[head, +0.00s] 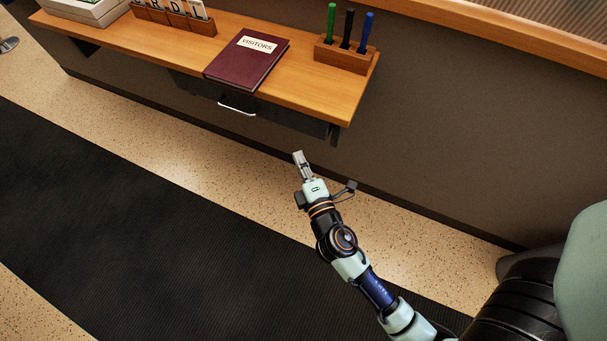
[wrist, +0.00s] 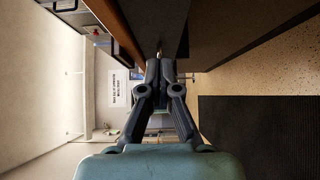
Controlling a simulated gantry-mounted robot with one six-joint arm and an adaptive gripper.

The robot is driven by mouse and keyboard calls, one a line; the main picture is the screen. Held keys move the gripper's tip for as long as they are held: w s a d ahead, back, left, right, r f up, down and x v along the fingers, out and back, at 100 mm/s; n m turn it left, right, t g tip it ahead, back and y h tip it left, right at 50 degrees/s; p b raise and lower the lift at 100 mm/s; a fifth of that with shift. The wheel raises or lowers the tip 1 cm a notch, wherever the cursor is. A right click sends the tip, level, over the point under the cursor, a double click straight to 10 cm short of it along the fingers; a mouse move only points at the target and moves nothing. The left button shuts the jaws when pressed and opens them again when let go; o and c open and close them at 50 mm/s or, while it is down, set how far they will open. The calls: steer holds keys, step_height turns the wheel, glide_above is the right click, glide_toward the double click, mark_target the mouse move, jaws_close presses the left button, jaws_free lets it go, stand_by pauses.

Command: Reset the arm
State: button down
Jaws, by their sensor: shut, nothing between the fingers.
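My gripper (head: 299,158) is shut and empty in the head view. It hangs in free air in front of the wooden counter shelf (head: 330,105), lower in the picture than the shelf's front edge. My arm reaches up to it from the lower right. In the wrist view my gripper (wrist: 158,66) has its fingers together, with nothing between them. The wrist view is turned on its side, with the floor at the right.
The shelf carries a maroon visitors book (head: 245,62), a pen holder (head: 342,57) with green, black and blue pens, and a letter rack (head: 175,20). A drawer handle (head: 237,107) juts out below. A dark mat (head: 120,230) lies on the open speckled floor.

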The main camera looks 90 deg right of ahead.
steer(key=v, duration=0.3)
steer(key=shift+s+a+r, duration=0.1)
steer(key=shift+a, duration=0.25)
